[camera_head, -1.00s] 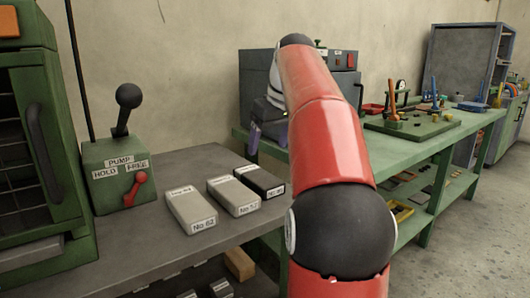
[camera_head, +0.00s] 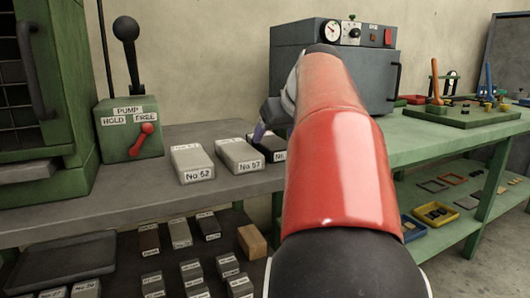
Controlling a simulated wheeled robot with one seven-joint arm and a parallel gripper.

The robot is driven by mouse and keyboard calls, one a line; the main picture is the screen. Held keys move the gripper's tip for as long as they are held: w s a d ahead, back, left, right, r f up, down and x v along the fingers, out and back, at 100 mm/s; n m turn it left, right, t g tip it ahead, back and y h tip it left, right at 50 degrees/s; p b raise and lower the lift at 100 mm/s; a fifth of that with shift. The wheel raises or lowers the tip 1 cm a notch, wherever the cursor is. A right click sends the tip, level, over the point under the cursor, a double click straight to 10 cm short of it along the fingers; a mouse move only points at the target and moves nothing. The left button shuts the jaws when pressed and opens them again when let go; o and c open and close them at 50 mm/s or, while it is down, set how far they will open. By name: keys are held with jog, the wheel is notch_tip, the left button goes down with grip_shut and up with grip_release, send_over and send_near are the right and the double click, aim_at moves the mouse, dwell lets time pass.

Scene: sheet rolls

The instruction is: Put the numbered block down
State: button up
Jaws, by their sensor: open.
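The dark block's label is partly covered by my red arm. My gripper (camera_head: 259,132) shows only in part, left of my arm. It is open, with a purplish finger near the dark block's far end. I cannot tell whether it touches that block. The rest of the gripper is hidden.
A green pump box (camera_head: 128,130) with a black lever and red handle stands left of the blocks. A grey gauge box (camera_head: 335,65) stands on the green bench behind my arm. Several small blocks (camera_head: 190,270) fill the lower shelf. Bare bench lies before the row.

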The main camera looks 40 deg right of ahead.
aim_at(270, 139)
jog(key=x, duration=0.5)
jog(key=shift+w+d+r+b, duration=0.1)
jog(key=shift+w+d+b, duration=0.1)
jog(key=shift+w+b, duration=0.15)
jog(key=shift+r, duration=0.1)
jog(key=c, duration=1.1)
notch_tip(270, 139, up, 20)
jog(key=p, duration=0.9)
jog(key=shift+p, duration=0.3)
jog(key=shift+c, duration=0.2)
